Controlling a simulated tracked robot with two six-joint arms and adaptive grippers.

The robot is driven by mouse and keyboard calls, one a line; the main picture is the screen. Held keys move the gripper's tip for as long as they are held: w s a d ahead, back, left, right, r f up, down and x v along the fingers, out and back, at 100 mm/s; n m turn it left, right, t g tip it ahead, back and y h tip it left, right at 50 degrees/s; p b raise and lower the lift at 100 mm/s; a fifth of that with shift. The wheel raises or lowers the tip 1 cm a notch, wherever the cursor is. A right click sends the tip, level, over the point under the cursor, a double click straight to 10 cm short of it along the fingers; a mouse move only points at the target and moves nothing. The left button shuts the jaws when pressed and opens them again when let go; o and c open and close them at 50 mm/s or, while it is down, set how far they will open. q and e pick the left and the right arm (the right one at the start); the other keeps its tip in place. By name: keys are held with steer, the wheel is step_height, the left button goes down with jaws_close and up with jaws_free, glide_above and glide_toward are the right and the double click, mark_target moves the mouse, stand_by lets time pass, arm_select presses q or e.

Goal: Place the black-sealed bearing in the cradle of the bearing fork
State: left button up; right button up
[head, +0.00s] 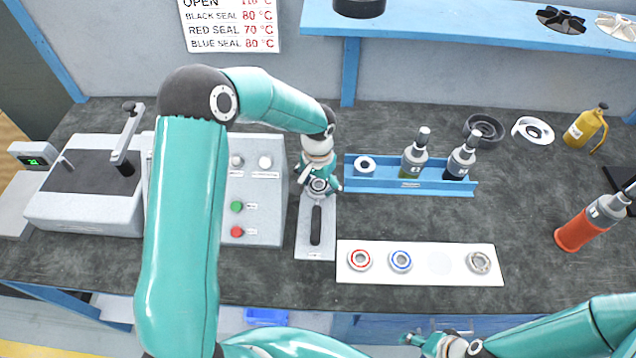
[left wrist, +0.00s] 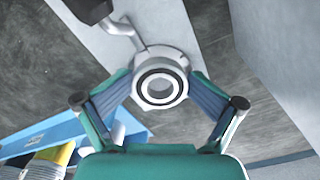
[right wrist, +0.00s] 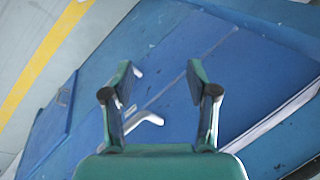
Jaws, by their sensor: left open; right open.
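The black-sealed bearing (left wrist: 160,87) shows in the left wrist view as a pale ring with a dark band. It appears to sit in the round grey cradle of the bearing fork (left wrist: 163,57). In the head view the fork (head: 316,246) is on a grey plate with a black handle, its cradle end mostly hidden by my left gripper (head: 319,181). My left gripper is open above the cradle, its fingers on either side of it in the left wrist view. Whether they touch the bearing is unclear. My right gripper (right wrist: 160,82) is open and empty, low in front of the bench.
A white mat (head: 420,279) holds red-sealed (head: 360,260), blue-sealed (head: 401,260) and plain (head: 479,262) bearings, with an empty spot between. A blue rack (head: 386,186) with bottles stands right of the fork. A control box (head: 262,205) is close on the left.

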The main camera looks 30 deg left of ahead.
arm_select(q)
steer(key=shift+r, duration=0.15)
steer(key=shift+w+r+p, duration=0.15)
steer(key=shift+r+p, duration=0.75)
step_height(320, 180, up, 12)
steer(key=b, duration=0.1)
steer(key=shift+f, duration=0.25)
steer(key=shift+f, duration=0.1)
